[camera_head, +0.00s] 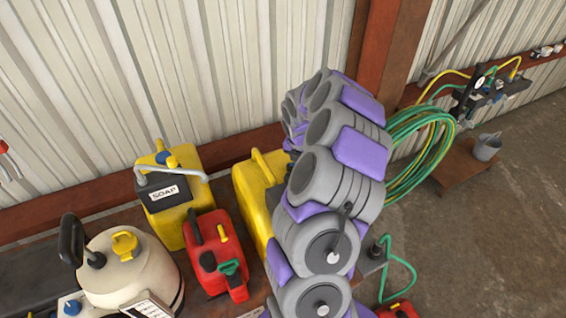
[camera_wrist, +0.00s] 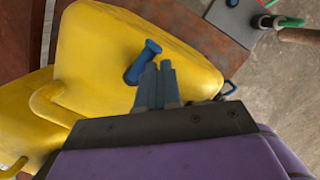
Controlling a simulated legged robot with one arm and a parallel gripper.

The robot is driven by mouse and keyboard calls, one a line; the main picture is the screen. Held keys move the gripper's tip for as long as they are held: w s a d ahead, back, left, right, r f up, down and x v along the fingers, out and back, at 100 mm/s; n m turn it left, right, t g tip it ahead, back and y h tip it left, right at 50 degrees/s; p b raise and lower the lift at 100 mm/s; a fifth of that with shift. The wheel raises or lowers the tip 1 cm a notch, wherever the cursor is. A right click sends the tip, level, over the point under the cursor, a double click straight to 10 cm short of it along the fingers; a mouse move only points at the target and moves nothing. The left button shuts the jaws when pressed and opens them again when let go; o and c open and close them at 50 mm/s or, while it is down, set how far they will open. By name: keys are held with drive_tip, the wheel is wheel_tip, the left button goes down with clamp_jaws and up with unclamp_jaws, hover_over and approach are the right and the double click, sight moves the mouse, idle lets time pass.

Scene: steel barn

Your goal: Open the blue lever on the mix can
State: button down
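A yellow can with a blue lever (camera_wrist: 143,62) on its top fills the left and middle of the wrist view; the can's body (camera_wrist: 120,35) shows no readable label there. In the head view a yellow can (camera_head: 257,190) stands partly hidden behind my arm, and its lever is not visible. My gripper (camera_wrist: 159,68) points at the can, its two grey fingers close together with nothing seen between them. The fingertips are just right of the blue lever and overlap it closely in view; I cannot tell whether they touch it.
Left of my arm stand a red can (camera_head: 217,262), a yellow SOAP can (camera_head: 172,200) and a cream round tank (camera_head: 128,270). A corrugated wall rises behind. A green hose coil (camera_head: 415,150) hangs at right. Open floor (camera_head: 500,240) lies at the right.

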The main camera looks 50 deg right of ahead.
drive_tip(key=shift+a, duration=0.35)
drive_tip(key=shift+w+a+p, duration=0.25)
drive_tip(key=shift+w+p, duration=0.1)
drive_tip(key=shift+w, duration=0.2)
drive_tip(key=shift+a, duration=0.1)
